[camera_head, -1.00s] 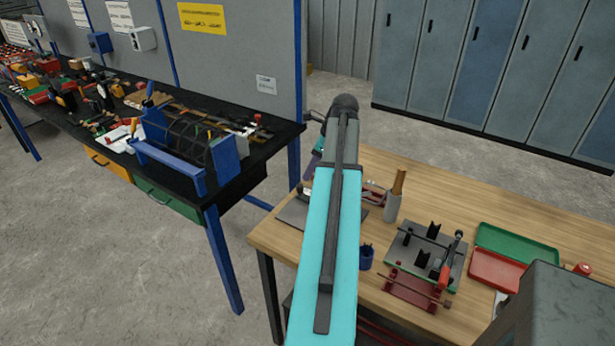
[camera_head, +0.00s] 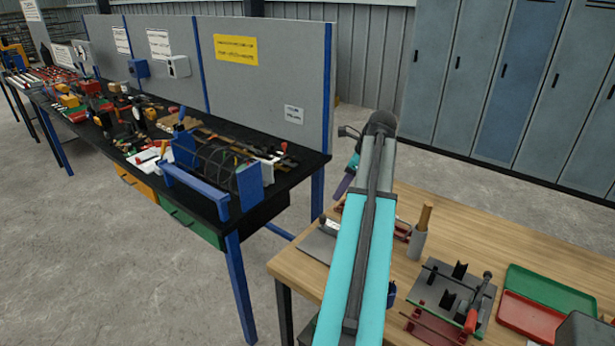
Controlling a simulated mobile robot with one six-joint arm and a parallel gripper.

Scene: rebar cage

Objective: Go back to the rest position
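My arm (camera_head: 355,255), cyan and grey, reaches up from the bottom middle to a dark joint over the wooden table's back left corner. The end of the arm hangs down behind it, left of the forearm; my gripper (camera_head: 344,186) is small and partly hidden there. I cannot make out its fingers, or whether it holds anything. The rebar cage (camera_head: 222,166) sits in a blue frame (camera_head: 195,188) on the black workbench to the left, apart from my arm.
The black bench (camera_head: 290,172) is cluttered, with a grey panel behind. Lockers (camera_head: 510,80) stand at the back right. Floor at lower left is clear.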

